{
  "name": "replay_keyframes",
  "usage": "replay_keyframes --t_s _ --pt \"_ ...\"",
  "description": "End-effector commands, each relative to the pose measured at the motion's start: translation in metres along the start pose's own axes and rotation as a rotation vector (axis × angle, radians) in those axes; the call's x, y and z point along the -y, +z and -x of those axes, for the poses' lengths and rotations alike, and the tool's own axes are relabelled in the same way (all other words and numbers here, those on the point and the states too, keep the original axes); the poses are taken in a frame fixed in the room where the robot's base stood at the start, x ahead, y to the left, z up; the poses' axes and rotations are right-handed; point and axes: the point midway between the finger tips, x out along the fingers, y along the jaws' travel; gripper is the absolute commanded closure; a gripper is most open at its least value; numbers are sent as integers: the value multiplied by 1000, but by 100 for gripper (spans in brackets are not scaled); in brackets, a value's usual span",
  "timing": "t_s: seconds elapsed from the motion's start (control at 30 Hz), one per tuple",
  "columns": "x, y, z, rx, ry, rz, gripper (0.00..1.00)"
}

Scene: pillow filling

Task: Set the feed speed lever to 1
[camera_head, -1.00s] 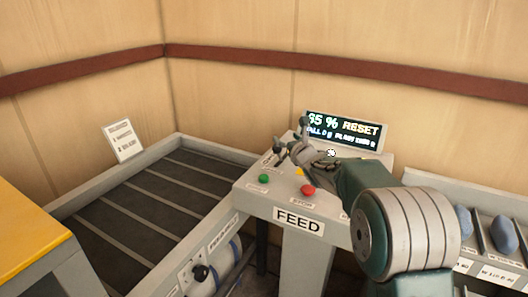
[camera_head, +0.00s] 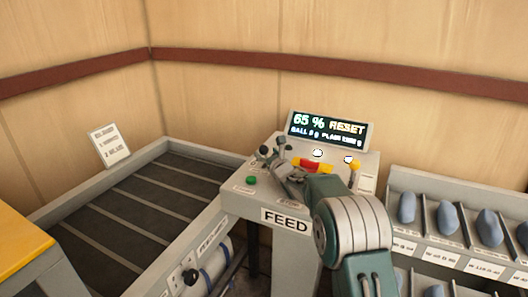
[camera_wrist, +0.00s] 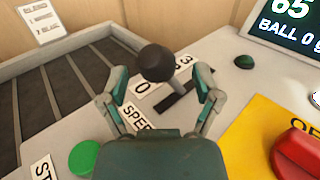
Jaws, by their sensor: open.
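The feed speed lever's round black knob (camera_wrist: 155,63) shows in the wrist view, above a dark slot (camera_wrist: 185,88) in the panel. The scale plate beside it shows a 0 and a 3; the marks between are hidden by the lever. A SPEED label (camera_wrist: 143,119) lies nearer to me. My gripper (camera_wrist: 160,84) is open, with one green finger on each side of the knob. In the head view my gripper (camera_head: 277,158) is over the left part of the FEED panel (camera_head: 238,205), and the lever is hard to tell apart from the fingers there.
The display (camera_head: 327,128) reads 65 % RESET. A conveyor (camera_head: 130,205) lies left and a rack of blue-grey pieces (camera_head: 450,225) right.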

Motion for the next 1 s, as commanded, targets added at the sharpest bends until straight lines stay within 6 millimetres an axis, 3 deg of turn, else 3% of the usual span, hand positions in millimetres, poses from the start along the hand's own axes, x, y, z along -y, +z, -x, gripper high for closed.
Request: replay_keyframes --t_s 0.2,0.53,0.7,0.73,1.0 --pt "-2 0 -16 -1 0 2 18" --pt "-1 0 -18 -1 0 1 18" --pt "-1 0 -18 -1 0 0 94" --pt "-1 0 -18 -1 0 0 100" --pt "-1 1 -20 -9 3 -11 100"
